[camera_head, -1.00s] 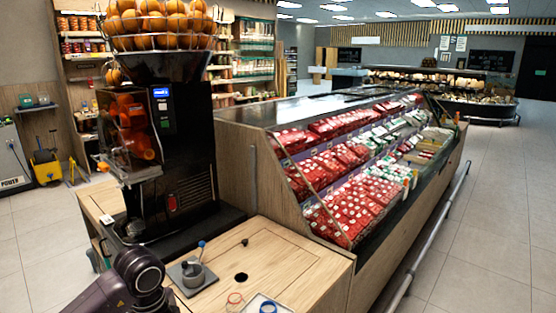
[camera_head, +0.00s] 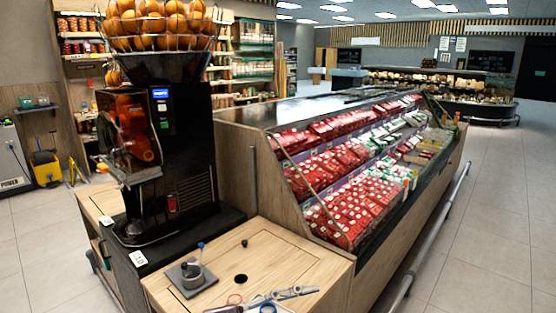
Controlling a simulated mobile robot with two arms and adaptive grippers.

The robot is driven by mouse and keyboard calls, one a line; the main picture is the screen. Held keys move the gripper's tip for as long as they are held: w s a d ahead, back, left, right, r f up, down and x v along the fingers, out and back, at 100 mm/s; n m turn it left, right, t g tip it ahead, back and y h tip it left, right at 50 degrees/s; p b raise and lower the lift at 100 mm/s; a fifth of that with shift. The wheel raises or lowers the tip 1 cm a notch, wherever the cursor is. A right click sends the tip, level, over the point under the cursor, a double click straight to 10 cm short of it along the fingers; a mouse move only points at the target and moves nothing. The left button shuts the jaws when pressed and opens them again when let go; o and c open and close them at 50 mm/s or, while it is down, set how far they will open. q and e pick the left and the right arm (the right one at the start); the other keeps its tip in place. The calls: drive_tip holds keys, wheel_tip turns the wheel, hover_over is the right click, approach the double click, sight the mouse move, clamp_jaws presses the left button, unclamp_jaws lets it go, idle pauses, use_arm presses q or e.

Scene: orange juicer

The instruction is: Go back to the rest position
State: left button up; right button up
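The orange juicer (camera_head: 165,150) stands on the left of the counter, with its wire basket of oranges (camera_head: 155,25) on top. A grey gripper (camera_head: 300,291) shows at the bottom edge. Its dark body lies at the left and its fingers point right, so it looks like my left gripper. It overlaps the front of the wooden counter top (camera_head: 290,255); its finger opening is too small to make out, and I see nothing clearly held. My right gripper is out of view.
A grey block with a small metal cup (camera_head: 190,270) sits on the counter, left of a dark round hole (camera_head: 240,279). A chilled display of red packs (camera_head: 350,190) stands behind. Free floor (camera_head: 490,220) lies at the right.

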use_arm(q)
drive_tip(key=w+a+r+n+t, duration=0.3)
drive_tip(key=a+r+n+t, duration=0.25)
drive_tip(key=r+t, duration=0.2)
drive_tip(key=w+a+f+n+t+y, duration=0.2)
drive_tip(key=w+a+n+t+y, duration=0.2)
drive_tip(key=a+n+t+y, duration=0.45)
drive_tip(key=s+a+f+n+g+y, duration=0.25)
drive_tip(key=a+f+n+y, duration=0.2)
drive_tip(key=a+f, duration=0.35)
drive_tip(key=s+a+f+n+g+y, duration=0.1)
drive_tip(key=a+f+n+g+y, duration=0.4)
drive_tip(key=f, duration=0.5)
drive_tip(key=s+d+f+m+g, duration=0.1)
drive_tip(key=s+f+g, duration=0.4)
drive_tip(key=s+f, duration=0.5)
drive_tip(key=s+f+m+g, duration=0.2)
drive_tip(key=s+f+g, duration=0.4)
drive_tip(key=s, duration=0.8)
drive_tip(key=s+f+x, duration=0.1)
drive_tip(key=s+x, duration=0.2)
drive_tip(key=x, duration=0.9)
drive_tip(key=s+x, duration=0.3)
drive_tip(key=x, duration=1)
drive_tip(key=s+a+f+g, duration=0.1)
drive_tip(key=s+a+f, duration=0.1)
drive_tip(key=s+f, duration=1.6)
drive_tip(key=shift+g, duration=0.35)
